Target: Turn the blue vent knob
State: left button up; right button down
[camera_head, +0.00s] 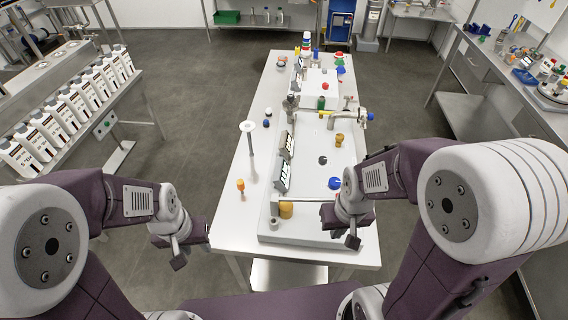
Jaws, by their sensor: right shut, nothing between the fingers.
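A round blue knob (335,183) sits on the white raised panel (330,150) on the table, at its lower right part. My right gripper (342,228) is over the near right part of the panel, just below the blue knob in the picture. It is shut and empty, and looks apart from the knob, though the exact gap is hard to judge. My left gripper (190,247) hangs left of the table's near left edge, empty as far as I see. Its fingers are too unclear to tell open from shut.
An orange-yellow knob (286,210) stands at the panel's near left. The table's left front is mostly clear. White bottles (60,125) line a left bench.

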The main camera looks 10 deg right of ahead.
aim_at(335, 183)
jog(key=k+l+u, duration=0.2)
jog(key=l, duration=0.2)
jog(key=l+u, duration=0.15)
jog(key=l, duration=0.3)
jog(key=k+l+u, duration=0.2)
jog(key=l, duration=0.15)
